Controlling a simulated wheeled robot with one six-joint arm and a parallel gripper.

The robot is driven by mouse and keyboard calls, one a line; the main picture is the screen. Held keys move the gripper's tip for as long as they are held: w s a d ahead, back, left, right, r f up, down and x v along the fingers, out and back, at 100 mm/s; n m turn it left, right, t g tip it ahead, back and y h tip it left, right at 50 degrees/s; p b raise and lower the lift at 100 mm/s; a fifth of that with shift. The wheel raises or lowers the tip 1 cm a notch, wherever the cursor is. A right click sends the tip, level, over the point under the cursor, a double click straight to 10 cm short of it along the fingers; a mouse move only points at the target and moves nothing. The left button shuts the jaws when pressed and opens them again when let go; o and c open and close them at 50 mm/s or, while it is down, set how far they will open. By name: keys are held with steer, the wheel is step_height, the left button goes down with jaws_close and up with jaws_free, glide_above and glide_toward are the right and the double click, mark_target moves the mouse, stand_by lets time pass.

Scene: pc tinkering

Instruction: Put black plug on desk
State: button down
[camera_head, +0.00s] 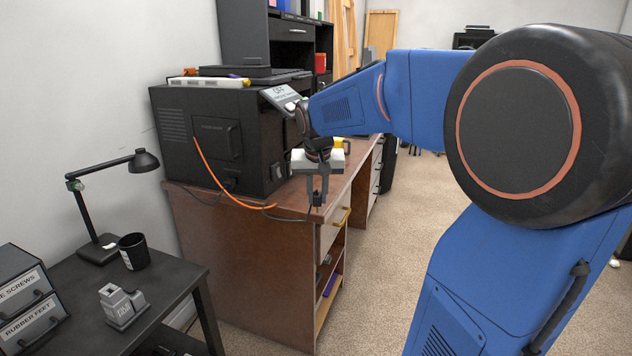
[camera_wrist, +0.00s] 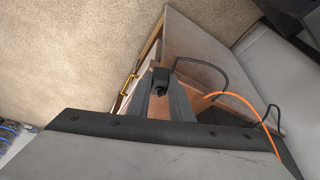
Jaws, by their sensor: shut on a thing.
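My gripper (camera_head: 317,190) is shut on the black plug (camera_wrist: 160,77), and its fingers point down near the front right edge of the brown wooden desk (camera_head: 250,240). In the head view the plug is small and mostly hidden between the fingertips. In the wrist view it sits at the ends of the two fingers, with a black cable (camera_wrist: 212,66) curving away to the right. The desk top also shows in the wrist view (camera_wrist: 190,40). From these views I cannot tell whether the plug touches the desk.
A large black computer case (camera_head: 225,140) stands on the desk, with an orange cable (camera_head: 208,165) hanging from it. A low black table (camera_head: 160,290) with a lamp (camera_head: 100,215) and a mug (camera_head: 133,252) stands at left.

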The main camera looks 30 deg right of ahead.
steer(key=w+d, duration=0.2)
steer(key=w, duration=0.1)
steer(key=w+d, duration=0.1)
steer(key=w, duration=0.2)
steer(key=w+d, duration=0.2)
steer(key=w, duration=0.2)
steer(key=shift+w+d, duration=0.1)
steer(key=shift+d, duration=0.25)
steer(key=shift+f, duration=1.75)
steer(key=shift+f, duration=0.1)
steer(key=c, duration=1.6)
jaws_free()
